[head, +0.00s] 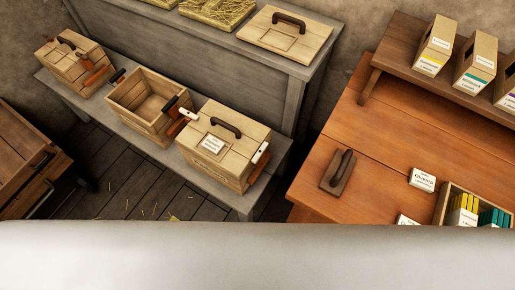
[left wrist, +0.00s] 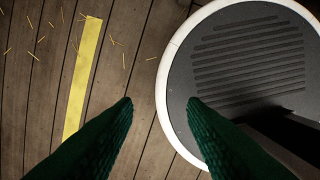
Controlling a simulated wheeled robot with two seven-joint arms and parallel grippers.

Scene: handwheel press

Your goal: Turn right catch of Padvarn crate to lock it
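A closed wooden crate (head: 212,168) with a dark lid handle (head: 225,127) and a white label (head: 213,143) stands at the right end of the grey bench. The label is too small to read, so I cannot confirm it is the Padvarn crate. Its right catch (head: 261,153) shows a white grip and a reddish part on the right side; its left catch (head: 188,114) also has a white grip. My left gripper (left wrist: 160,102) shows only in the left wrist view, its two green fingers apart and empty above the floor, far from any crate. My right gripper is not in view.
An open crate (head: 128,101) and another lidded crate (head: 65,72) stand left on the grey bench (head: 232,200). A loose lid (head: 265,44) lies on the higher shelf behind. An orange wooden table (head: 310,190) stands right. A yellow floor strip (left wrist: 82,80) shows below.

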